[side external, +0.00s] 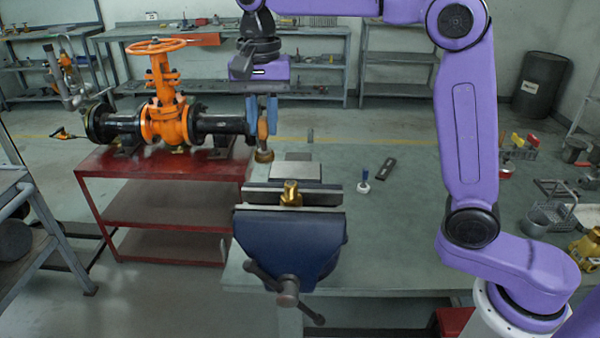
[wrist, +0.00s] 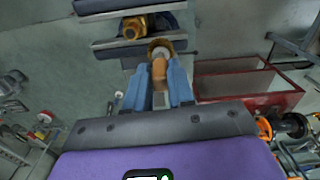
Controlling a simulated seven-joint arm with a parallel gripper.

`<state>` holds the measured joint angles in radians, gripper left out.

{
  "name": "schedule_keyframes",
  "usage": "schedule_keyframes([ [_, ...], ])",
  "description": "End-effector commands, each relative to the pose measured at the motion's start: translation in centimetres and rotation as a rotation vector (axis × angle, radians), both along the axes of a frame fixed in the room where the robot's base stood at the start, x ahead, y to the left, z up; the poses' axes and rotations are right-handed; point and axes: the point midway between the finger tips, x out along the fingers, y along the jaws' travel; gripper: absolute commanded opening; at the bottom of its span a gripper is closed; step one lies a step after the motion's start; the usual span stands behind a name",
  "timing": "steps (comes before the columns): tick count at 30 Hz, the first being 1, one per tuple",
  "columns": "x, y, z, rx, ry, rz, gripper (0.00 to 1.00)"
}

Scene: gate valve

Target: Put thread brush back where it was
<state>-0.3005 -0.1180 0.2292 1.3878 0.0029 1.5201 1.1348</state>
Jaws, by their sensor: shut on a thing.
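My gripper (side external: 263,118) is shut on the thread brush (side external: 263,155), which has an orange-brown handle and a round brass-coloured head. The brush hangs head down between the blue fingers, behind and to the left of the vise in the side view. In the wrist view, my gripper (wrist: 160,92) holds the brush (wrist: 159,72) by its handle, with the head pointing toward the vise. The side view does not make clear whether the head touches anything. The brush's former place cannot be told from these frames.
The blue vise (side external: 290,238) holds a brass fitting (side external: 290,192) between its jaws. A blue-handled tool (side external: 364,182) and a dark flat tool (side external: 385,169) are on the workbench (side external: 400,230). The orange gate valve (side external: 168,120) stands on a red table (side external: 150,172) at left.

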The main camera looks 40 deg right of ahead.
Motion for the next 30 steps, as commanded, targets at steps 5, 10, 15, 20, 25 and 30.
schedule_keyframes([
  [5, 0.1, 0.0, 1.5, 0.002, -0.004, 0.0, 0.0],
  [10, 0.1, 0.0, 3.5, 0.001, -0.002, 0.0, 0.0],
  [15, 0.0, -0.2, 5.1, 0.001, -0.003, -0.001, 0.0],
  [20, -0.2, -3.7, 5.3, -0.002, -0.004, -0.005, 0.0],
  [25, -0.7, -7.7, 5.7, -0.003, -0.008, -0.005, 0.0],
  [30, -2.1, -13.0, 6.0, -0.007, -0.014, -0.008, 0.0],
])
